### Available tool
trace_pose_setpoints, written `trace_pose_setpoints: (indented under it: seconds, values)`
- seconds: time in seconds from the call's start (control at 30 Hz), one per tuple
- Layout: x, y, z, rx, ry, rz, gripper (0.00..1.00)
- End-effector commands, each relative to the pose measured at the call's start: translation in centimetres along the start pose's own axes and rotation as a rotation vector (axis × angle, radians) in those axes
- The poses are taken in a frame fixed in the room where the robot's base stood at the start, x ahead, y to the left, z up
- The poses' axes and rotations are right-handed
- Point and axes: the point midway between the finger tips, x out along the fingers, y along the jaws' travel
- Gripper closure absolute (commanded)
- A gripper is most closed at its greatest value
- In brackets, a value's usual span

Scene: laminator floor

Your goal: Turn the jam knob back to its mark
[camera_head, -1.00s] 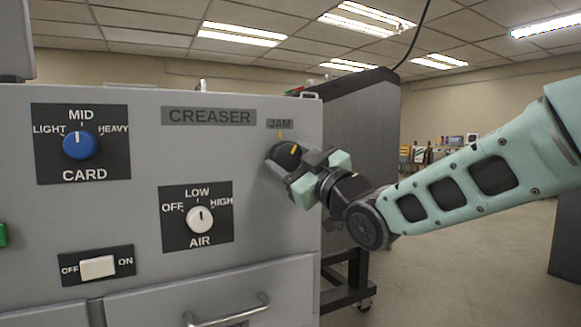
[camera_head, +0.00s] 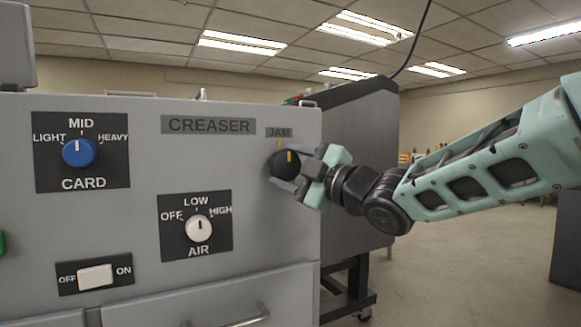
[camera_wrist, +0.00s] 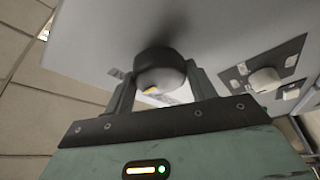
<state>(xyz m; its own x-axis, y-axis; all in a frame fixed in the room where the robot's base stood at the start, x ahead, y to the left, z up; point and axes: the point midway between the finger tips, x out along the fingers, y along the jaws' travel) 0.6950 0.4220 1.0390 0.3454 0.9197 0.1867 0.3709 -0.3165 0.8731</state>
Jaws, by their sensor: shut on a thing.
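The jam knob (camera_head: 282,164) is a round black knob on the upper right of the grey panel, below the JAM label (camera_head: 279,132). Its yellow pointer line stands nearly upright, close below the small orange mark (camera_head: 279,145) on the panel. My gripper (camera_head: 293,170) reaches in from the right and is shut on the knob. In the wrist view the knob (camera_wrist: 160,70) sits between the two dark fingers of my gripper (camera_wrist: 160,85), with part of its yellow line showing. The mark cannot be made out clearly there.
The blue CARD knob (camera_head: 80,152), white AIR knob (camera_head: 199,228) and white OFF/ON switch (camera_head: 96,277) are on the same panel, left of the jam knob. A drawer handle (camera_head: 240,318) juts out below. Open floor lies to the right.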

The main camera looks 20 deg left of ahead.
Motion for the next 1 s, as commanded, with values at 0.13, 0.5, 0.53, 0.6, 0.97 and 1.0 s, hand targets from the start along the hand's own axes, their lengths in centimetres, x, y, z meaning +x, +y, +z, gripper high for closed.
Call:
trace_pose_setpoints:
  seconds: [0.13,0.5,0.53,0.6,0.97,1.0]
  values:
    - [0.0,-0.1,0.2,-0.002,-0.004,-0.003,0.67]
    - [0.0,-0.1,0.1,-0.001,-0.003,-0.002,0.24]
    - [0.0,-0.1,0.1,-0.001,-0.003,-0.001,0.24]
    - [0.0,0.0,0.1,-0.001,-0.002,-0.001,0.24]
    - [-2.6,0.1,0.1,-0.001,-0.003,0.000,0.24]
    - [-3.4,0.1,0.1,0.000,-0.004,0.000,0.24]
